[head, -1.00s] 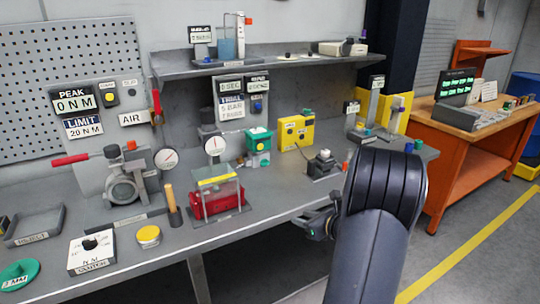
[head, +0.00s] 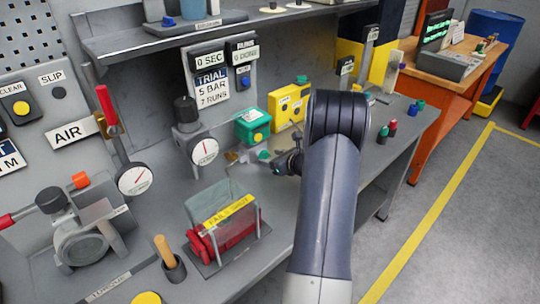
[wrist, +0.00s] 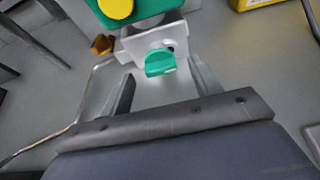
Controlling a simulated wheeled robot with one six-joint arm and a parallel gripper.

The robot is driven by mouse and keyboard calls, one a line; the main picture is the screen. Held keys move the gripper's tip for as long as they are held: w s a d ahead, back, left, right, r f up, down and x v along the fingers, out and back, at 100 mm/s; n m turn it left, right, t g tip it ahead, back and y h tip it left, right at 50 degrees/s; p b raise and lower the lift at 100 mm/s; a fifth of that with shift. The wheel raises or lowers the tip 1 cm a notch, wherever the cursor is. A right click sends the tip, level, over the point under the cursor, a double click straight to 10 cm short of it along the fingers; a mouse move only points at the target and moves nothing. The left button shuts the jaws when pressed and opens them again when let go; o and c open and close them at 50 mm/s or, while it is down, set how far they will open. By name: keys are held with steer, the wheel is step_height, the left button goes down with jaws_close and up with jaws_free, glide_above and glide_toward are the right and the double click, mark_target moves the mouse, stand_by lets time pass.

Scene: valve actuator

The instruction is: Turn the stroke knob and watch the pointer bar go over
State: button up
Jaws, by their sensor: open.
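A green knob (wrist: 160,62) sits on a light grey fitting (wrist: 150,40) under a green box with a yellow button (head: 252,126). My gripper (wrist: 163,82) is open, with one finger on each side of the knob and a gap to both. In the head view my gripper (head: 282,164) is partly hidden by my arm, just in front of the green box. A red actuator (head: 232,228) stands behind a clear guard with a yellow label (head: 230,210), left of my gripper. I cannot make out a pointer bar for certain.
A yellow box (head: 288,106) stands right of the green box. A dial gauge (head: 204,152) is to its left. A brass fitting (wrist: 102,45) and a thin tube (wrist: 88,92) lie close to my left finger. Small coloured caps (head: 388,130) stand on the bench at right.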

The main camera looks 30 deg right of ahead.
steer(key=shift+w+a+f, duration=0.1)
steer(key=shift+w+f, duration=0.15)
steer(key=shift+w, duration=0.35)
steer(key=shift+c, duration=0.4)
steer(key=c, duration=0.9)
